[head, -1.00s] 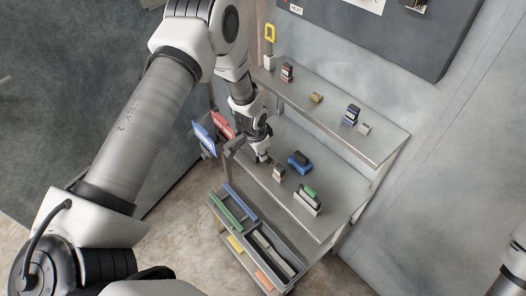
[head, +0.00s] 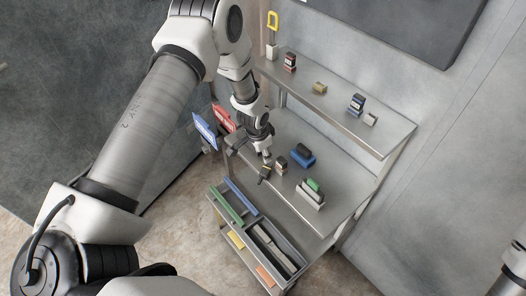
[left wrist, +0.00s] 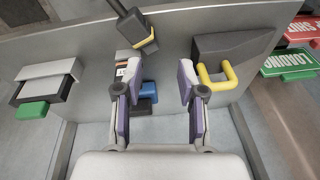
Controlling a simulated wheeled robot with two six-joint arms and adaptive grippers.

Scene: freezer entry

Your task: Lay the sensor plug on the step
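My left gripper (head: 266,157) is over the front of the stand's middle shelf (head: 335,190). In the left wrist view its two fingers (left wrist: 157,80) are apart, with nothing clasped between them. A dark plug-like piece with a yellow band and a stem or cable (left wrist: 137,28), probably the sensor plug, lies just beyond the left fingertip. It seems to be the dark and yellow piece (head: 265,174) below the gripper in the head view; what supports it is unclear. The step may be one of the stand's shelves; I cannot tell which. My right gripper is out of view.
A small labelled block (head: 282,164), a blue block with black top (head: 302,158) and a green-topped white block (head: 311,196) stand nearby. A dark block with yellow handle (left wrist: 225,65) is close right in the wrist view. The upper shelf (head: 385,140) overhangs behind.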

